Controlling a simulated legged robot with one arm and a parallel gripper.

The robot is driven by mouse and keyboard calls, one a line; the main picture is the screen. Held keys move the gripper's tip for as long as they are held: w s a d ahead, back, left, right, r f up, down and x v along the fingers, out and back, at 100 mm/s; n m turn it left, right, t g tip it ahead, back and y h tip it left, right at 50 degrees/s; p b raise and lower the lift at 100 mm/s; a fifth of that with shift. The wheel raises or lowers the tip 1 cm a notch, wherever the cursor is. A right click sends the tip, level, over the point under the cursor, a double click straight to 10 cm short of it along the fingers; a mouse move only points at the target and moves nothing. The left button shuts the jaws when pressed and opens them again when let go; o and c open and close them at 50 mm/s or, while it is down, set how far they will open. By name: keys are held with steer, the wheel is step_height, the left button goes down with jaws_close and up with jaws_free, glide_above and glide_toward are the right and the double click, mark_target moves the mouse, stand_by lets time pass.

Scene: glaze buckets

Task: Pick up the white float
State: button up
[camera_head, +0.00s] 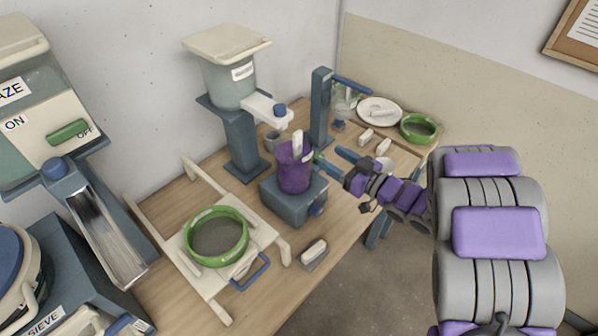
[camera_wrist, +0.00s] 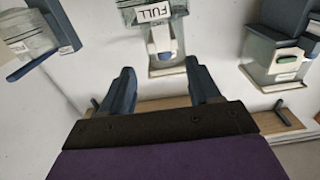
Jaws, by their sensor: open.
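A white upright piece (camera_head: 297,143), which may be the white float, stands in the purple cup (camera_head: 294,172) on a blue-grey block in the head view. Its lower part is hidden inside the cup. My gripper (camera_head: 327,153) is just right of the cup, with its fingers apart and pointing toward the back left. In the wrist view my gripper (camera_wrist: 161,77) is open, with nothing held between its fingers. The white piece cannot be made out in the wrist view.
A dispenser (camera_head: 230,80) with a spout stands behind the cup; the wrist view shows a tank labelled FULL (camera_wrist: 152,12). A blue post (camera_head: 321,108) stands behind my gripper. Small white blocks (camera_head: 366,135) and a white plate (camera_head: 380,111) lie to the right.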

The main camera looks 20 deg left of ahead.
mark_target(300, 140)
steer(key=b+x, duration=0.1)
steer(key=x, duration=0.6)
steer(key=shift+s+f, duration=0.15)
steer(key=shift+s, duration=0.05)
steer(key=shift+w+a, duration=0.4)
steer(key=x, duration=0.2)
steer(key=b+x, duration=0.2)
steer(key=x, duration=0.1)
steer(key=shift+s+a, duration=0.1)
steer(key=shift+a, duration=0.35)
steer(key=shift+d, duration=0.4)
steer(key=shift+c, duration=1.4)
steer(key=shift+a, duration=0.25)
steer(key=c, duration=0.7)
steer(key=shift+d, duration=0.1)
jaws_close()
